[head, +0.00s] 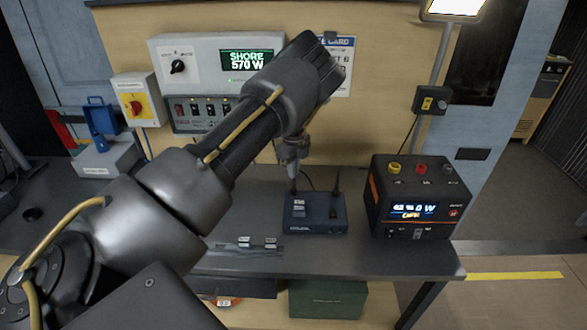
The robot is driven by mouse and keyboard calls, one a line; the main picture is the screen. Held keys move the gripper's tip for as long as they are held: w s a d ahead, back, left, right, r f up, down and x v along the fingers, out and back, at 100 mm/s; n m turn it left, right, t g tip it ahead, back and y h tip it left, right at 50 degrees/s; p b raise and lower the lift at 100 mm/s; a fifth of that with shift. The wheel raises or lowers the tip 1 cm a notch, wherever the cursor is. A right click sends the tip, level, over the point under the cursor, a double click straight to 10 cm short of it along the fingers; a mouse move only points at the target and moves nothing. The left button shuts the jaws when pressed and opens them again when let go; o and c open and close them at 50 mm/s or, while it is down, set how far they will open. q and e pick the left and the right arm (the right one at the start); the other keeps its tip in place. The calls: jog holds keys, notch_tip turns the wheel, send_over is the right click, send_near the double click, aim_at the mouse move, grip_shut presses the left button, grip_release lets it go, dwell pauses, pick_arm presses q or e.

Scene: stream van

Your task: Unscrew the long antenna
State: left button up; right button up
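A dark blue radio box (325,222) stands on the bench with small white labels on its top. A thin black antenna (337,184) rises from its back right. My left gripper (292,166) points down over the box's back left corner. A short dark stub (294,188) shows just under its fingertips, in line with the box corner. It looks like the lower part of a second antenna, whose upper part the gripper hides. I cannot tell whether the fingers are closed on it. My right gripper is not in view.
A black power station (418,208) with a lit display stands right of the box. Small labelled pieces (257,243) lie on the bench (375,258) at the front. A white panel (190,60) reading SHORE 570 W is on the wall behind my arm. A lamp pole (440,50) stands at right.

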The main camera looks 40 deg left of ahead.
pick_arm(q)
grip_shut()
jog(key=shift+n, duration=0.5)
jog(key=n, duration=0.3)
jog(key=shift+n, duration=2.1)
